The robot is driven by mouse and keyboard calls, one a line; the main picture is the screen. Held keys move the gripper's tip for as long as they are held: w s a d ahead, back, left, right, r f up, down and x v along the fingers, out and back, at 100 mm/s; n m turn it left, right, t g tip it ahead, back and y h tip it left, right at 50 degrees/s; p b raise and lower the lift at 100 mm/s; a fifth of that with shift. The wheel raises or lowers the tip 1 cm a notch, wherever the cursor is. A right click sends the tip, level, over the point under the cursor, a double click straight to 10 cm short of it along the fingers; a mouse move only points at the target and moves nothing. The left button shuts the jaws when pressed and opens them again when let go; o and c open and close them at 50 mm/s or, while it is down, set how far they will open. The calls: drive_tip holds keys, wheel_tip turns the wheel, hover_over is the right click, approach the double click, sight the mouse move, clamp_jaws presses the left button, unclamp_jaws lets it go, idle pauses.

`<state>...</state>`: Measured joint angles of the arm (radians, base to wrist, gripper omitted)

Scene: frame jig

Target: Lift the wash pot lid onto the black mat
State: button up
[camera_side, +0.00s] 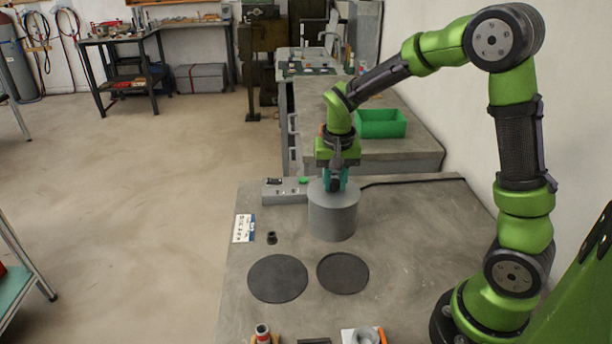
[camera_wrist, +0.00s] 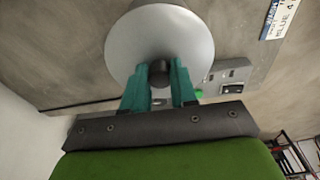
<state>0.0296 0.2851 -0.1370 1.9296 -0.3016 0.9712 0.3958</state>
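The grey wash pot (camera_side: 333,218) stands upright on the grey bench, with its lid (camera_side: 320,186) on top. In the wrist view the lid (camera_wrist: 125,48) is a pale grey disc with a dark knob (camera_wrist: 160,74) in the middle. My gripper (camera_side: 335,183) is over the lid, teal fingers pointing down. In the wrist view its fingertips (camera_wrist: 160,66) are on either side of the knob, very close to it; I cannot tell whether they press on it. Two dark round mats lie in front of the pot, a larger one (camera_side: 278,278) at left and a smaller one (camera_side: 343,272) at right.
A grey switch box (camera_side: 285,191) with a green button stands behind the pot to the left, its black cable (camera_side: 410,181) running right. A small black part (camera_side: 271,238) and a label card (camera_side: 243,228) lie at left. Small fittings (camera_side: 365,336) line the front edge.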

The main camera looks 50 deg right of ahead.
sight(336, 181)
clamp_jaws()
drive_tip(key=shift+r, duration=0.1)
drive_tip(key=shift+r, duration=0.45)
drive_tip(key=r, duration=0.2)
drive_tip(key=shift+s+a+r, duration=0.1)
drive_tip(key=shift+s+r, duration=0.25)
drive_tip(key=s+a+r, duration=0.1)
drive_tip(key=s, duration=0.6)
drive_tip(key=s+a+r, duration=0.1)
drive_tip(key=s+r, duration=0.1)
drive_tip(key=s, duration=0.6)
drive_tip(key=shift+a+r, duration=0.15)
drive_tip(key=shift+a, duration=0.2)
